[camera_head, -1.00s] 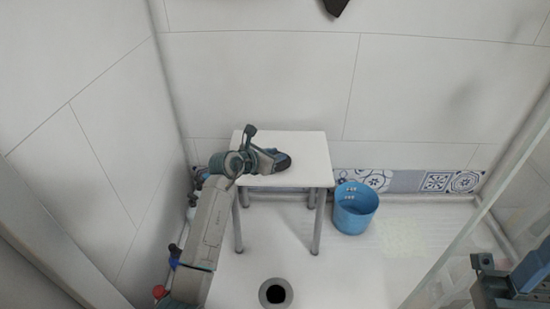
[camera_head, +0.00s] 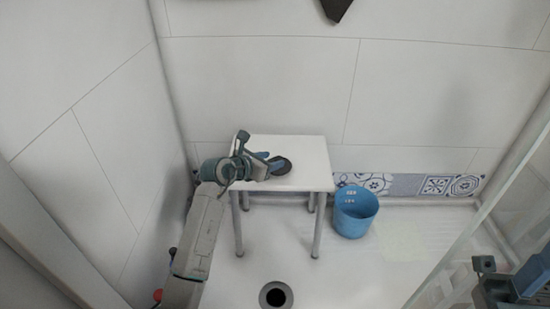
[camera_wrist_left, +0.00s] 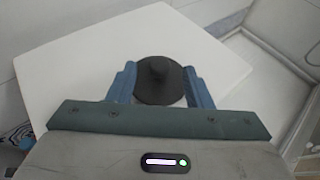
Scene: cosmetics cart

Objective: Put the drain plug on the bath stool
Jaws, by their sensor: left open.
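The drain plug (camera_head: 281,165), a dark round disc with a small knob, lies on the white top of the bath stool (camera_head: 308,152). In the left wrist view the plug (camera_wrist_left: 158,80) rests on the stool top (camera_wrist_left: 75,75). My left gripper (camera_head: 272,161) is open at the stool top. In the left wrist view its two blue fingers (camera_wrist_left: 160,88) stand on either side of the plug's near part, with the knob between them. My right gripper (camera_head: 505,285) shows only partly at the lower right edge, and its jaws cannot be made out.
A blue bucket (camera_head: 354,212) stands on the floor right of the stool. A round drain hole (camera_head: 276,295) is in the floor in front of the stool. Tiled walls stand behind and at the left. A glass panel (camera_head: 490,210) is at the right.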

